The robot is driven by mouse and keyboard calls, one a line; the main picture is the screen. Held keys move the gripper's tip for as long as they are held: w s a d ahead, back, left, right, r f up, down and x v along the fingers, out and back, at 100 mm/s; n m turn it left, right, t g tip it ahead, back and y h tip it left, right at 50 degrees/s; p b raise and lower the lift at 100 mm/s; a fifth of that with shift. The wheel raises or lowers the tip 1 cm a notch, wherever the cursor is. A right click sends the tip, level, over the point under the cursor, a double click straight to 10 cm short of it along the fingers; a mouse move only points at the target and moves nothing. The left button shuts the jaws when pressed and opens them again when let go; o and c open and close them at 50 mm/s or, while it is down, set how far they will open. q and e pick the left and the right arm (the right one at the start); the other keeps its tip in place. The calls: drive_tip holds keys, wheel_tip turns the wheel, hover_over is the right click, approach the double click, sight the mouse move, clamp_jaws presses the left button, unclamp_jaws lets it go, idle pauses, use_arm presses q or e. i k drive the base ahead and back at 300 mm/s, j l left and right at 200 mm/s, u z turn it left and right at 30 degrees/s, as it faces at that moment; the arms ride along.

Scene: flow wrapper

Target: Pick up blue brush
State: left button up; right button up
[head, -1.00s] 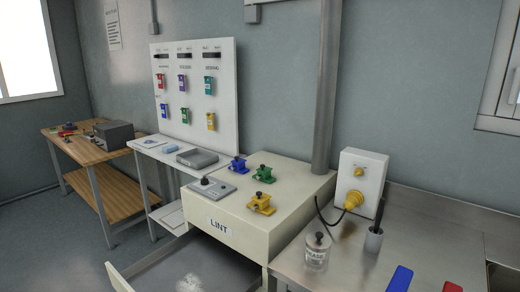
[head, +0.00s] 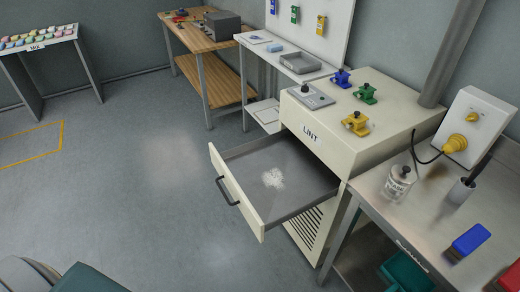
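The blue brush (head: 468,242) lies on the steel bench (head: 425,215) at the lower right of the head view. It shows as a blue block with a darker edge below it. A red item (head: 512,275) lies in front of it, cut off by the right picture edge. Neither of my grippers is in view.
An open drawer (head: 228,152) labelled LINT, with white lint inside, juts into the floor space left of the bench. A jar (head: 398,184), a dark cup (head: 461,191) and a white box (head: 480,120) stand behind the brush. The floor at left is mostly clear.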

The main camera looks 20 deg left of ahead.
sight(466, 245)
drive_tip(key=z, duration=1.2)
